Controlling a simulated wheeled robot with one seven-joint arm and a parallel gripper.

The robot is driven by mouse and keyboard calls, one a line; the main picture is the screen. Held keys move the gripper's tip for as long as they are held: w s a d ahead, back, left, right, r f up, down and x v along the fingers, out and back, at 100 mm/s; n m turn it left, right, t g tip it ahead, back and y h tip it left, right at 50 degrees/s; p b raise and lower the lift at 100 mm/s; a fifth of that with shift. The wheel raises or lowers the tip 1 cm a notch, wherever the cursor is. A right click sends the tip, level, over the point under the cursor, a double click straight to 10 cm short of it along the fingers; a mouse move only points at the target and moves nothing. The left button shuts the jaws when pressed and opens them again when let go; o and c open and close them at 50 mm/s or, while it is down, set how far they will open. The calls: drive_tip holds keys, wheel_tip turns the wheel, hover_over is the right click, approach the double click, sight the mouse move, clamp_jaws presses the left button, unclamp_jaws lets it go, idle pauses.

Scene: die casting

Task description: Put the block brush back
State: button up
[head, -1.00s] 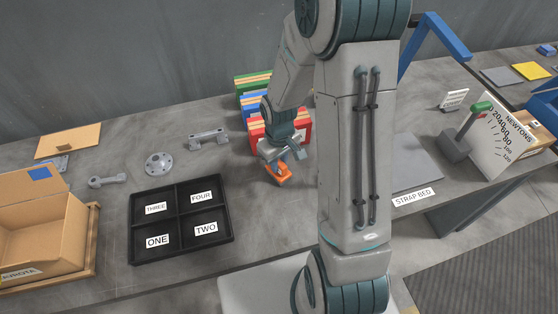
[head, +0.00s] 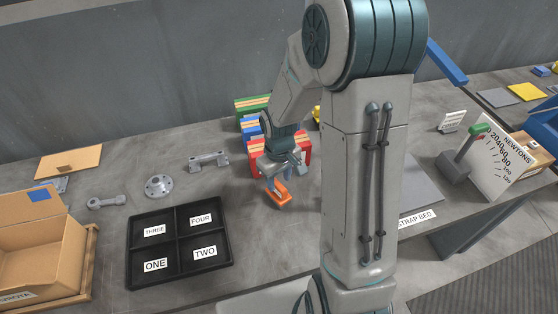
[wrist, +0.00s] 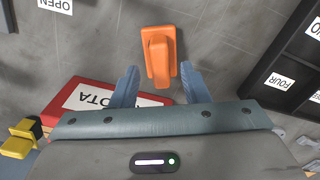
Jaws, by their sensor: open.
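An orange piece with a raised handle-like bar (wrist: 158,55), which looks like the block brush, rests on the grey bench; no bristles show. In the head view this orange piece (head: 282,199) is in front of the red holder, right of the black tray. My gripper (head: 274,177) is just above and behind it, pointing down. In the wrist view my gripper's fingers (wrist: 157,83) are apart, and the orange piece lies just beyond their tips, roughly centred.
The red holder (wrist: 65,100) stands close beside my gripper, with a yellow-and-black item (wrist: 20,140) near it. The black tray with labelled compartments (head: 181,238) is to the left. Grey metal parts (head: 158,187) lie behind it. A force gauge (head: 503,155) stands right.

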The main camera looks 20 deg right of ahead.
sight(279, 185)
wheel_tip(279, 185, up, 9)
drive_tip(key=s+r+m+t, duration=0.1)
drive_tip(key=s+r+m, duration=0.1)
drive_tip(key=s+r, duration=0.3)
drive_tip(key=s+r+m+t, duration=0.2)
drive_tip(key=s+r, duration=0.2)
drive_tip(key=s, duration=0.5)
drive_tip(key=shift+s+r+m, duration=0.25)
drive_tip(key=shift+r+m, duration=0.05)
drive_tip(key=shift+r, duration=0.05)
drive_tip(key=shift+c, duration=0.5)
drive_tip(key=shift+s+a, duration=0.1)
